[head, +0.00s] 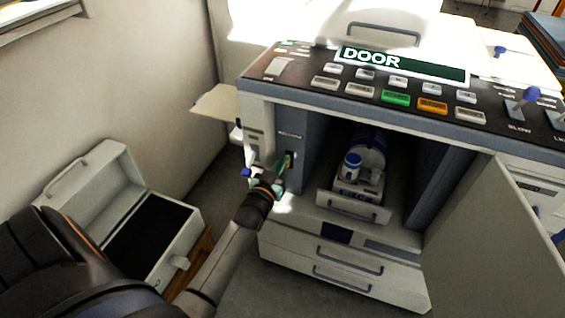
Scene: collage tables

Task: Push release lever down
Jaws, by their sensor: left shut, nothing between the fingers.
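The copier (300,100) stands ahead with its front door (490,240) swung open to the right. Its display reads "DOOR". The release lever (289,160) shows as a small green and yellowish piece at a slot in the grey panel left of the open bay, under small lettering. My left gripper (279,184) is shut and empty, just below and beside the lever. Whether its fingertips touch the lever I cannot tell, and the wrist hides part of that area. My right gripper is not in view.
A unit with a white and blue bottle (351,167) sits in the bay, above a pulled-out handle (352,208). Drawers (340,275) lie below. An open case (130,215) stands on the left near the wall. A side tray (215,103) juts out left of the copier.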

